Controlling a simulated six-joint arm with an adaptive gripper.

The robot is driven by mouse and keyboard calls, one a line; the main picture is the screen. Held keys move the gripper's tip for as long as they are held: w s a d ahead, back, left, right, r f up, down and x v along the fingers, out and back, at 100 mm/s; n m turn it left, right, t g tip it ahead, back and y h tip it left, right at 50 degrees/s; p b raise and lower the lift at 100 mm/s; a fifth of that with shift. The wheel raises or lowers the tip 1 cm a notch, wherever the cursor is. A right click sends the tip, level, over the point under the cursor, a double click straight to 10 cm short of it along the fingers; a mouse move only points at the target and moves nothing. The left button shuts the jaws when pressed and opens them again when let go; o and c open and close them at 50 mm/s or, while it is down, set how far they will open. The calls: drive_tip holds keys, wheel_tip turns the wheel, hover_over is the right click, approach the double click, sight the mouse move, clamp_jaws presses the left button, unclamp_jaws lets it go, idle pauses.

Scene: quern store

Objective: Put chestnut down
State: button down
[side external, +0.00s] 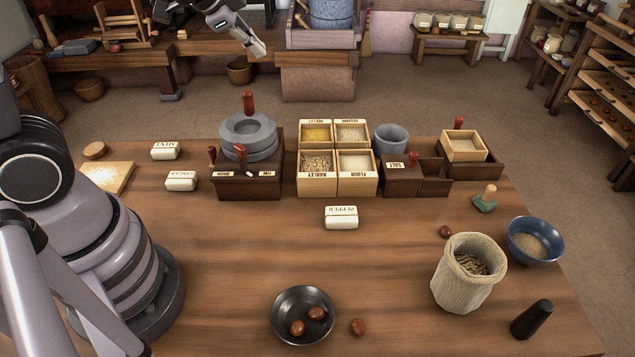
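Brown chestnuts lie in several places. Two chestnuts (297,327) sit inside a dark metal bowl (277,312) at the front of the table. One chestnut (357,327) lies on the wood just right of that bowl. Another chestnut (445,231) lies on the table behind the cloth sack. My gripper (257,48) is at the top of the picture, raised and well away from these chestnuts. Its fingers are small and seen at an angle, so I cannot tell whether they are open or shut. I see no chestnut at its fingertips.
A cloth sack (451,289), a blue bowl of grain (511,238) and a black pestle (532,320) stand at the right. A quern (247,146), grain boxes (337,186) and a grey cup (391,138) line the back. The table's middle (240,250) is mostly clear.

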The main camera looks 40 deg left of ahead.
drive_tip(key=s+a+r+n+y, duration=0.1)
drive_tip(key=s+a+r+n, duration=0.2)
drive_tip(key=s, duration=0.5)
drive_tip(key=shift+s+a+r+n+g, duration=0.25)
drive_tip(key=shift+r+n+g, duration=0.15)
drive_tip(key=shift+r+n, duration=0.55)
drive_tip(key=c, duration=1.7)
unclamp_jaws()
drive_tip(key=s+n, duration=0.1)
drive_tip(key=s, duration=0.2)
drive_tip(key=s+d+n, duration=0.1)
drive_tip(key=s, duration=0.2)
drive_tip(key=s+r+n+g+h, duration=0.1)
drive_tip(key=s, duration=0.3)
drive_tip(key=shift+d+n, duration=0.3)
drive_tip(key=shift+n, duration=0.05)
drive_tip(key=shift+o, duration=1)
drive_tip(key=shift+s, duration=0.15)
drive_tip(key=o, duration=0.8)
drive_tip(key=shift+c, duration=0.2)
drive_tip(key=shift+d, duration=0.1)
